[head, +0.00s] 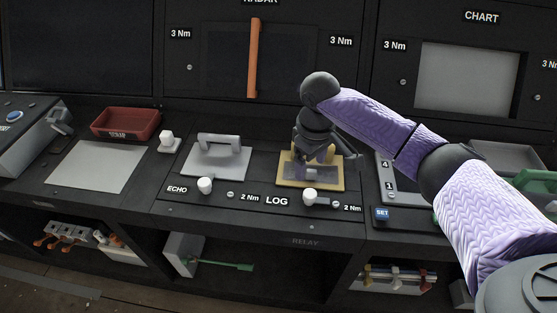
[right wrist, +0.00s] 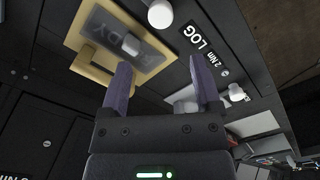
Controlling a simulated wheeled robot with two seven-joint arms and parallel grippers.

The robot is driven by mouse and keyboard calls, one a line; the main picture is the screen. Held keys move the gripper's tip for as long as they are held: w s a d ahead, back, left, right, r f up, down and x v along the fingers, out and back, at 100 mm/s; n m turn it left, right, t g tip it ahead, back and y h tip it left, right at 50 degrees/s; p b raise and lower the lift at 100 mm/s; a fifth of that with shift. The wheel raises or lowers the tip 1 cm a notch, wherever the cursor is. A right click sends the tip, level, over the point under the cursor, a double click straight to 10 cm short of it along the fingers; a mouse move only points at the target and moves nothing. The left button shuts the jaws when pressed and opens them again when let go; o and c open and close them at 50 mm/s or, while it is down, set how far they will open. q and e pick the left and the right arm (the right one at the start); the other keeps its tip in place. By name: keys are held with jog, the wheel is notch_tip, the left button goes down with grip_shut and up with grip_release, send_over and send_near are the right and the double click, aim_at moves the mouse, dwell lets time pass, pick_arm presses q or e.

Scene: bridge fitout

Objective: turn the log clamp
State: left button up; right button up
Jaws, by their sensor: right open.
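The LOG label (head: 277,201) has a white clamp knob (head: 309,196) just to its right on the console's front strip. In the right wrist view this knob (right wrist: 160,13) is at the top edge, beside the LOG label (right wrist: 199,42). Behind it lies a yellow-framed plate (head: 285,182) with a handle, which also shows in the wrist view (right wrist: 80,40). My right gripper (head: 323,158) is above this plate, partly hiding it. In the wrist view its fingers (right wrist: 162,85) are apart with nothing held, and clear of the knob. My left gripper is not in view.
Left of it are the ECHO knob (head: 204,186) and a grey plate with a raised handle (head: 220,142). A red tray (head: 125,123) and a pale sheet (head: 95,167) lie farther left. A keypad with a SET button (head: 382,214) is at right. Open shelves are below.

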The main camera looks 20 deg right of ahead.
aim_at(310, 193)
jog(key=f+b, duration=0.1)
jog(key=f, duration=0.2)
jog(key=s+f+b, duration=0.1)
jog(key=f, duration=0.2)
jog(key=f+b, duration=0.1)
jog(key=f, duration=0.1)
jog(key=shift+s+d+f+b, duration=0.1)
jog(key=shift+s+f+b, duration=0.05)
jog(key=shift+f+b, duration=0.25)
jog(key=shift+f, duration=0.45)
jog(key=c, duration=0.3)
grip_shut()
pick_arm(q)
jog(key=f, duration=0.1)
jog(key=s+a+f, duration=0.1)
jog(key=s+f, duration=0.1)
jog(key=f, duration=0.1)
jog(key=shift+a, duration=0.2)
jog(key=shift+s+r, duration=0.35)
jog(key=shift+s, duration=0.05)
pick_arm(e)
jog(key=shift+n, duration=0.4)
